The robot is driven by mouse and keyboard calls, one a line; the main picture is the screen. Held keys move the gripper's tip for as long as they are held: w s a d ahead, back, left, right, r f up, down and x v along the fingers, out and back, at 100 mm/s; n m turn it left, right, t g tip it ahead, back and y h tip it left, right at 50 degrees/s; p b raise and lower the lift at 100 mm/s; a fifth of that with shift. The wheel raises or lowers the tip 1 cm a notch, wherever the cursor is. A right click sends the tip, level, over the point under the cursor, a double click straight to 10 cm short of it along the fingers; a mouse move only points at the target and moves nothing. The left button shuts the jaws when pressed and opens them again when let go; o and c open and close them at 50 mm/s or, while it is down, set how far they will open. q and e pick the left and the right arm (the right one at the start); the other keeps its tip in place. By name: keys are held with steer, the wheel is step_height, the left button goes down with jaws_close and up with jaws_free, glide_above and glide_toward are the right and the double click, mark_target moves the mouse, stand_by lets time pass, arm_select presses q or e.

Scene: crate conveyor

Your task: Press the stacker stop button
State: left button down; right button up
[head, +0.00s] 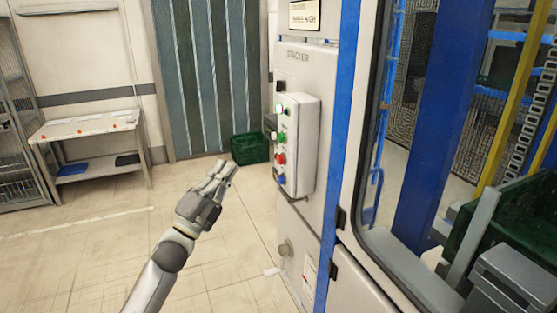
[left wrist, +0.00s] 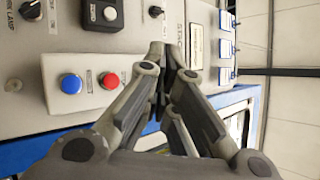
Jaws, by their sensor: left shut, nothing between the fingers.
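The stacker control box (head: 304,145) is a pale upright box on the cabinet side in the head view, with a column of coloured buttons. Its red button (head: 281,159) sits below a green one (head: 283,137) and above a blue one (head: 281,179). My left gripper (head: 229,168) is shut and empty, apart from the box, to its left at about the red button's height. In the left wrist view the red button (left wrist: 109,80) shows beside the blue one (left wrist: 71,83). The shut fingers (left wrist: 172,62) cover the box's further part. My right gripper is not in view.
The cabinet marked STACKER (head: 318,100) carries a small screen (head: 304,15) on top. A green crate (head: 250,148) stands on the floor behind. A table (head: 85,127) stands at the left. The floor around my left arm is clear.

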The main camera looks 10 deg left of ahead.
mark_target(280, 160)
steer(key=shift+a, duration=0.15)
arm_select(q)
steer(key=w+d+b, duration=0.2)
steer(key=w+d, duration=0.3)
steer(key=d, duration=0.2)
steer(key=shift+d, duration=0.15)
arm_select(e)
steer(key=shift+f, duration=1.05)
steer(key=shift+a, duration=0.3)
arm_select(q)
steer(key=shift+f, duration=0.1)
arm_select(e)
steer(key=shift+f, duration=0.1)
arm_select(q)
steer(key=shift+w+d, duration=0.2)
steer(key=shift+d, duration=0.15)
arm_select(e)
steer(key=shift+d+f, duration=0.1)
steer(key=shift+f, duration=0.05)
